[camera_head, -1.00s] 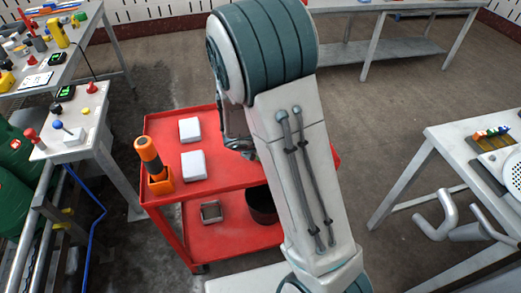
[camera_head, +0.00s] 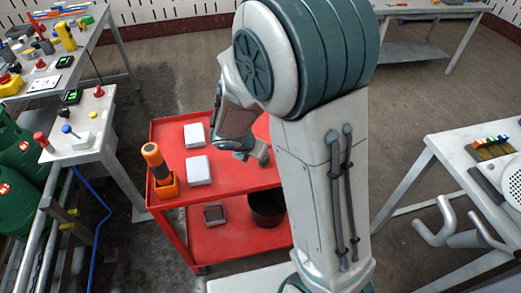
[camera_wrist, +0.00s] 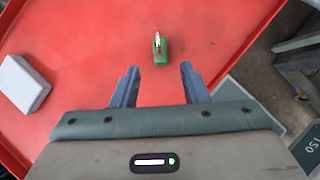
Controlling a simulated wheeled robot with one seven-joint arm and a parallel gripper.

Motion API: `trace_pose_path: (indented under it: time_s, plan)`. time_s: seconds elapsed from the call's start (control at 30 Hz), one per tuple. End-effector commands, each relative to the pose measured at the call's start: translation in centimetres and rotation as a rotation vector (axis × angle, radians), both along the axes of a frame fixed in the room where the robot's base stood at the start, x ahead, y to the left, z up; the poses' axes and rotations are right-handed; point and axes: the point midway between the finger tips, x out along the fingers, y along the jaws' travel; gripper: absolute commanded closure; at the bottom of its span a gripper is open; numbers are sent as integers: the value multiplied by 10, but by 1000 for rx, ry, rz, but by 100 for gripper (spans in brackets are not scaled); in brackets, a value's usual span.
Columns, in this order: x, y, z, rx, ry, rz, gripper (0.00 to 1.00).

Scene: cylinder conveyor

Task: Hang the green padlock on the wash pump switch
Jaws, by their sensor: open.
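The green padlock (camera_wrist: 162,50) lies on the red top of the trolley in the wrist view, with its pale shackle towards the far side. My gripper (camera_wrist: 159,70) is open and empty, its two blue-grey fingers apart. The padlock is just beyond the fingertips, about midway between them, and not held. In the head view my arm hangs over the trolley and I cannot make out the padlock. A white control stand (camera_head: 80,147) with red, blue and yellow knobs is at the left; I cannot tell which switch is for the wash pump.
The red trolley (camera_head: 166,133) carries two white boxes (camera_head: 199,169) and an orange-and-black tool in an orange holder (camera_head: 166,183). A black bin (camera_head: 267,207) is on its lower shelf. A grey bench (camera_head: 455,150) stands right.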

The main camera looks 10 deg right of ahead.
Motion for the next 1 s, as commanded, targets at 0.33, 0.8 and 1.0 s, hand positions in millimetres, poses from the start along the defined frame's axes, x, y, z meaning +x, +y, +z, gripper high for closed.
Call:
trace_pose_path:
  time_s: [0.33,0.8,1.0]
  plan:
    - [-17,7,34,29,-20,-68,59]
    - [-127,-49,119,676,-369,-1555,59]
    - [-162,-39,138,887,-407,-2043,59]
